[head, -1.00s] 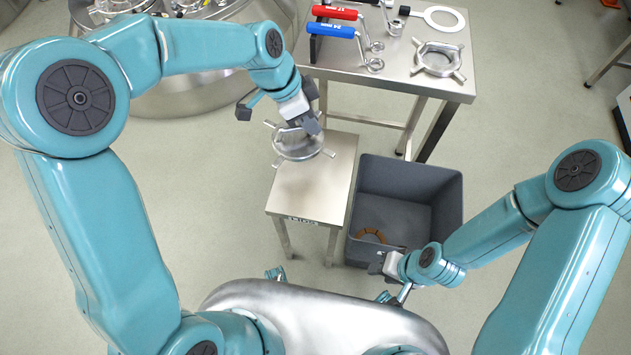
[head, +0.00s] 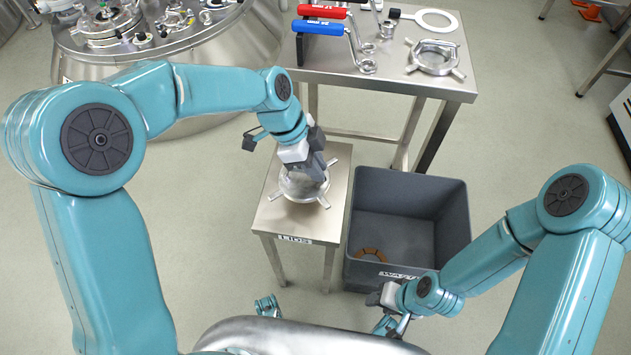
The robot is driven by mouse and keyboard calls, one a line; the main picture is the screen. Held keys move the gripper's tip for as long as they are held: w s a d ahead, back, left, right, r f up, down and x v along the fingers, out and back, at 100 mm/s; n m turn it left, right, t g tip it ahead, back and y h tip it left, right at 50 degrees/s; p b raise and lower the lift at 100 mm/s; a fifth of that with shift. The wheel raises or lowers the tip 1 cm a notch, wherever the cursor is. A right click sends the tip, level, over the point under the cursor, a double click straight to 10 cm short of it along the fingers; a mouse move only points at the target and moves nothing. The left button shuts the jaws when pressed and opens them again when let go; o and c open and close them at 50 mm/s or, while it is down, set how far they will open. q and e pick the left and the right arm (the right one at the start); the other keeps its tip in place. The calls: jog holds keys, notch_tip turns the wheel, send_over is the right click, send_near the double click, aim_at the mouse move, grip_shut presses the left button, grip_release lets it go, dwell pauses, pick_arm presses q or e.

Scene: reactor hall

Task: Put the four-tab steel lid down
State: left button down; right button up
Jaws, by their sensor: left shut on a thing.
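The four-tab steel lid (head: 299,188) is a round steel piece with tabs sticking out around its rim. It is over the top of the small steel table (head: 283,222), which carries a "LIDS" label. I cannot tell whether it touches the tabletop. My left gripper (head: 316,173) is shut on the lid from above and hides part of it. My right gripper (head: 378,303) is low, near the front edge of the grey bin, away from the lid; its fingers are too small to read.
The grey bin (head: 456,215) stands right of the small table, with a brown ring segment (head: 374,256) inside. The larger steel table (head: 392,78) behind holds red (head: 322,11) and blue (head: 318,28) handled tools, another tabbed steel ring (head: 434,58) and a white ring (head: 437,19). A steel vessel (head: 180,50) stands back left.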

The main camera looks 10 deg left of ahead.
pick_arm(q)
notch_tip(320, 180, down, 5)
jog(key=shift+r+b, duration=0.1)
jog(key=shift+b, duration=0.55)
jog(key=shift+f, duration=0.3)
jog(key=shift+f, duration=0.1)
jog(key=c, duration=1.1)
grip_release()
jog(key=p+v, duration=0.3)
jog(key=v, duration=0.9)
